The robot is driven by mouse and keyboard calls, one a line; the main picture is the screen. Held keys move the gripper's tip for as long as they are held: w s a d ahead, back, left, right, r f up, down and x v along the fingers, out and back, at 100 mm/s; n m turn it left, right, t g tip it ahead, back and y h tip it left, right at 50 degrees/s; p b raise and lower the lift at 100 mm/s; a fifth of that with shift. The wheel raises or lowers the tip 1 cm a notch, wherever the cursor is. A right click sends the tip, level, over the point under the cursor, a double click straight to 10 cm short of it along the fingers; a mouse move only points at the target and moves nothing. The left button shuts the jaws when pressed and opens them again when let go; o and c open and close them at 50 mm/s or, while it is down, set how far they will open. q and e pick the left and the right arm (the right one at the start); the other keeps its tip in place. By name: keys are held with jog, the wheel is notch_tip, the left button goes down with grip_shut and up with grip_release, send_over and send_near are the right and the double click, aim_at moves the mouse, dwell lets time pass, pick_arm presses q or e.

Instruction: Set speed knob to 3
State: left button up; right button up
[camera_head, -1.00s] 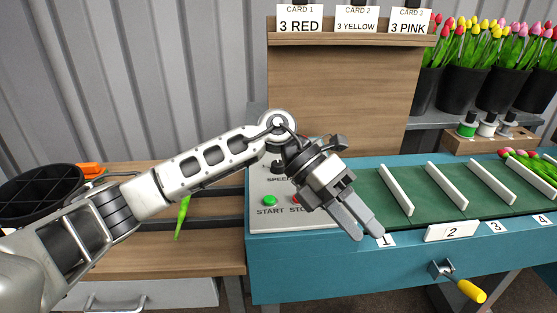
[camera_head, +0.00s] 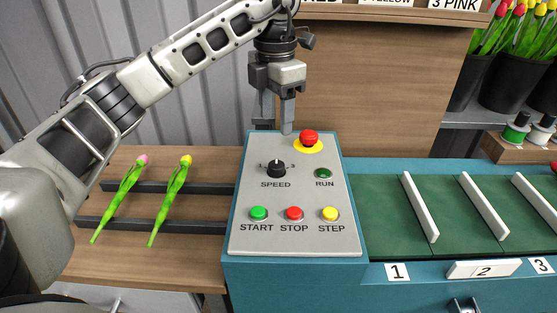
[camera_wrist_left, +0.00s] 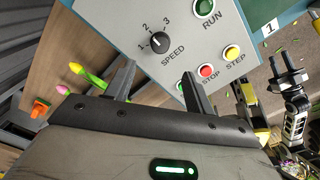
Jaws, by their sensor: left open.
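The black speed knob (camera_head: 276,169) sits on the grey control panel (camera_head: 250,232), above the word SPEED. In the left wrist view the knob (camera_wrist_left: 160,42) has the numbers 1, 2 and 3 around it; its exact pointer setting is too small to read surely. My left gripper (camera_head: 276,122) is open and empty, fingers pointing down, near the panel's far edge and apart from the knob. In the left wrist view its fingers (camera_wrist_left: 160,84) appear on either side below the knob. What seems to be my right gripper (camera_wrist_left: 288,68) shows small at the right there.
A red emergency button (camera_head: 309,138) stands close to the knob. The green START (camera_head: 258,213), red STOP (camera_head: 294,213) and yellow STEP (camera_head: 330,213) buttons are nearer. Two tulips (camera_head: 170,200) lie on the rack at left. The green conveyor (camera_head: 385,215) is at right.

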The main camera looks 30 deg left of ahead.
aim_at(276, 164)
pick_arm(q)
notch_tip(276, 164, down, 11)
jog(key=shift+r, duration=0.1)
dwell(0.3)
jog(key=c, duration=1)
